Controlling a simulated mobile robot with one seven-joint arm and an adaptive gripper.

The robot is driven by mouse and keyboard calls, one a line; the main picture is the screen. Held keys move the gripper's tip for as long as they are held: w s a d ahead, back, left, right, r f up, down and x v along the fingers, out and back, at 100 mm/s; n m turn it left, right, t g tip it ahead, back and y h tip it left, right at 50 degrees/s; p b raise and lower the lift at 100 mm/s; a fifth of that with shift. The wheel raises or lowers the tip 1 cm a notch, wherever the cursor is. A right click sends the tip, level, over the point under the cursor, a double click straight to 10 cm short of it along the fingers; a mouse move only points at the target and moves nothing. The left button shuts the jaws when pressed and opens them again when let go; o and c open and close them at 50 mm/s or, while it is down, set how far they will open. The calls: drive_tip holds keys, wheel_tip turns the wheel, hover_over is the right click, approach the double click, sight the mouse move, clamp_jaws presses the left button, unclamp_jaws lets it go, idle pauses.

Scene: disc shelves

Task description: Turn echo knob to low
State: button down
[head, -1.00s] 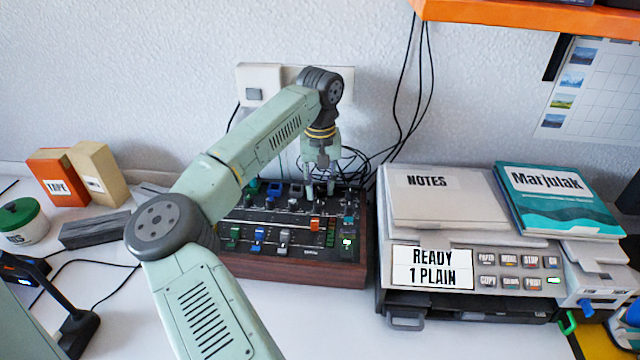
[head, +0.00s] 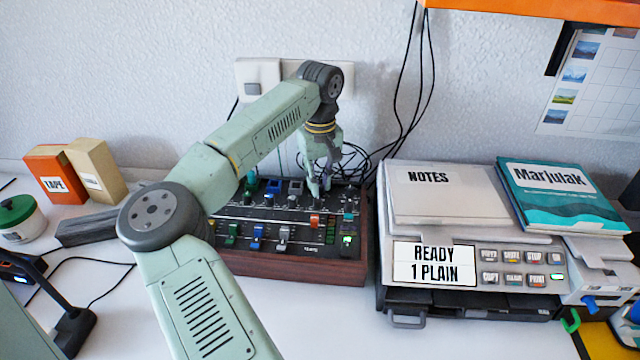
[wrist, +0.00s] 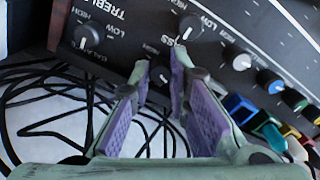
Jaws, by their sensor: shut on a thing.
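The mixer (head: 290,262) is a dark panel of knobs and coloured sliders in a wooden case, under my arm. My gripper (head: 315,192) points down at its back right part. In the wrist view my gripper (wrist: 172,62) has its purple-padded fingers closed around a small dark knob (wrist: 161,73) near the panel's edge. The fingers hide much of this knob and its label, so I cannot read whether it is the echo knob. Another knob (wrist: 86,38) with HIGH and LOW marks sits to its left, and a further one (wrist: 190,27) above right.
Black cables (wrist: 60,105) lie loose behind the mixer. The copier (head: 515,265), with a NOTES folder (head: 440,205) and a book (head: 560,195) on top, stands close to the right. Boxes (head: 50,175) stand at the left.

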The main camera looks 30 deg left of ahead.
drive_tip(key=shift+n, duration=0.3)
drive_tip(key=c, duration=1.5)
unclamp_jaws()
drive_tip(key=shift+r, duration=4)
